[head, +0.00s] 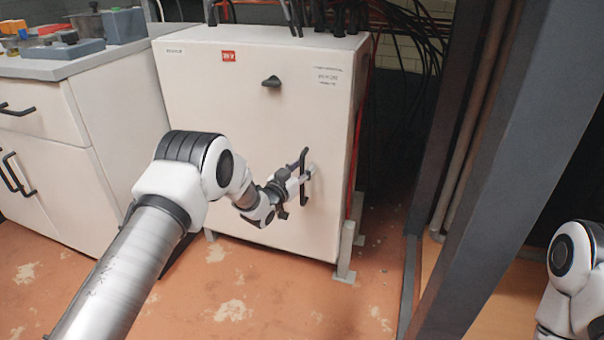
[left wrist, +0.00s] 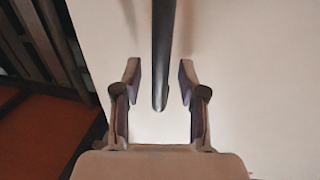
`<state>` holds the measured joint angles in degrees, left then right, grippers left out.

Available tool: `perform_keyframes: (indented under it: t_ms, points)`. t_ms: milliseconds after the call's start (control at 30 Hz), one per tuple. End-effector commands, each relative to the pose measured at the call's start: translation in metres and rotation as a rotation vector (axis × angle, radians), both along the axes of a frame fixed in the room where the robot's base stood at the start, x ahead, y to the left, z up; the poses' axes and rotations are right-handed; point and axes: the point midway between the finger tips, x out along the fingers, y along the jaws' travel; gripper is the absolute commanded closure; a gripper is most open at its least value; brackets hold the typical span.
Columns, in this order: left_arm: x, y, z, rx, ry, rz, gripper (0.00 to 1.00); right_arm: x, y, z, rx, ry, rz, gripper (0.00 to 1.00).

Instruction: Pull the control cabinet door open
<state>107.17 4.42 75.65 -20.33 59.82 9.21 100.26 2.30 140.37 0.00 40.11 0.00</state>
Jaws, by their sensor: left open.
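The control cabinet (head: 225,120) is a cream box with its door shut, standing in the middle of the head view. A dark vertical bar handle (head: 304,178) sits on the right part of its door. A small black knob (head: 271,82) sits higher on the door. My left gripper (head: 296,178) is at the handle. In the left wrist view the open fingers (left wrist: 160,85) stand on either side of the handle's end (left wrist: 161,70), with gaps showing on both sides. My right gripper is not in view; only part of my right arm shows at the lower right.
A cream counter (head: 105,110) with drawers and dark handles stands left of the cabinet, with boxes on top. A thick grey post (head: 487,190) stands to the right. Cables (head: 400,25) run behind the cabinet. Worn orange floor (head: 240,290) lies clear in front.

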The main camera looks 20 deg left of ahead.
Motion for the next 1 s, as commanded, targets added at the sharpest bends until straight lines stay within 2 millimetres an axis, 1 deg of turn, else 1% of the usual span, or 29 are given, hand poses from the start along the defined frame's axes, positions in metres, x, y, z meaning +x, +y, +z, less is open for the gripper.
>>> perform_keyframes:
  t_ms: [167, 200, 267, 300, 333, 600, 667, 767, 867, 967, 1000]
  points:
    - [0.001, 0.000, 0.000, -0.001, 0.001, 0.000, 0.59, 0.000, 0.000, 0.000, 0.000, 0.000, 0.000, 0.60]
    - [0.001, 0.000, 0.000, 0.000, 0.001, 0.000, 0.62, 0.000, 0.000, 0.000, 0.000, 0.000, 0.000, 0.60]
    - [0.000, 0.000, 0.000, 0.000, 0.001, 0.000, 0.83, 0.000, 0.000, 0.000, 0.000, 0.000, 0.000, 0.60]
    - [0.001, 0.000, 0.000, 0.000, 0.001, 0.000, 0.98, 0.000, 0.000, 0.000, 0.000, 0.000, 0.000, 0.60]
    - [0.001, 0.000, 0.000, 0.000, 0.001, 0.000, 1.00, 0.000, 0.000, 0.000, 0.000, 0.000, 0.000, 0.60]
    - [-0.001, 0.001, 0.001, 0.001, 0.001, -0.003, 1.00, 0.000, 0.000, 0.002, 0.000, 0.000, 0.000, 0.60]
    - [-0.004, 0.002, 0.001, 0.003, 0.001, -0.009, 1.00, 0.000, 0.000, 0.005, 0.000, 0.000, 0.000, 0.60]
    - [-0.013, 0.006, 0.002, 0.007, 0.003, -0.026, 1.00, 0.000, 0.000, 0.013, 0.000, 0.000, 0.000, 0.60]
    - [-0.030, 0.011, 0.003, 0.010, 0.007, -0.058, 1.00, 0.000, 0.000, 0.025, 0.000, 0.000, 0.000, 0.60]
    - [-0.055, 0.017, 0.005, 0.008, 0.008, -0.109, 1.00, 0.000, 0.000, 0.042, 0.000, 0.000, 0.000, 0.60]
    - [-0.067, 0.020, 0.006, 0.006, 0.010, -0.133, 1.00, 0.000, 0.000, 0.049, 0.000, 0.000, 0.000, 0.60]
